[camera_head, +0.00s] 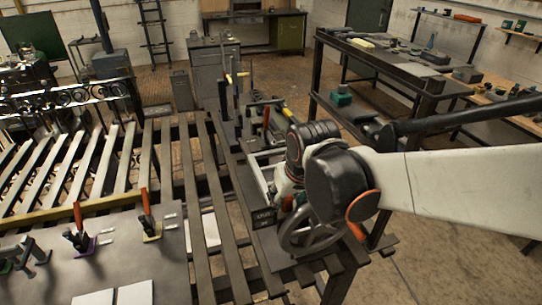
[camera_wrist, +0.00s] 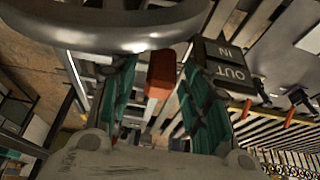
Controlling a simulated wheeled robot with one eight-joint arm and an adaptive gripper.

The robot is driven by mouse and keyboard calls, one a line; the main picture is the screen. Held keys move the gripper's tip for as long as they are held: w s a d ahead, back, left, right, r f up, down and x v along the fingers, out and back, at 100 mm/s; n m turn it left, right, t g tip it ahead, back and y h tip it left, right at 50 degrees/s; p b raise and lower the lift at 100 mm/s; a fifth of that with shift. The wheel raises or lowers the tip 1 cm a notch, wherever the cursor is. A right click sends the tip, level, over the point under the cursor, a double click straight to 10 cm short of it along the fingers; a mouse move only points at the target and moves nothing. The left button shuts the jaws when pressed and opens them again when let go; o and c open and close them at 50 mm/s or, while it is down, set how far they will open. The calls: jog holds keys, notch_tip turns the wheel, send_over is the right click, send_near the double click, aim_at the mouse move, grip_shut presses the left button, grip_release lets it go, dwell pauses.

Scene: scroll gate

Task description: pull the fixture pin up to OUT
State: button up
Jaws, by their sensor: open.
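An orange-red grip (camera_wrist: 161,74), which looks like the fixture pin's handle, shows in the wrist view between the two green-padded fingers of my gripper (camera_wrist: 157,80). The fingers are spread, with a visible gap on each side of the grip. I cannot tell whether the grip is fully between the pads in depth. A dark plate marked IN and OUT (camera_wrist: 234,72) is just right of the fingers. In the head view the plate (camera_head: 263,217) stands left of the handwheel. My arm hides most of the gripper and the pin there.
A metal handwheel (camera_head: 312,232) is close by; its rim (camera_wrist: 110,32) crosses the top of the wrist view, near the fingertips. A slatted bench (camera_head: 205,200) and a plate with orange-handled clamps (camera_head: 148,215) lie left. A workbench (camera_head: 385,65) stands behind right.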

jog(key=shift+w+f, duration=0.1)
jog(key=shift+f, duration=0.15)
grip_shut()
jog(key=shift+r+p, duration=1.35)
jog(key=shift+r, duration=0.5)
jog(key=shift+a, duration=0.1)
grip_release()
jog(key=shift+f, duration=0.1)
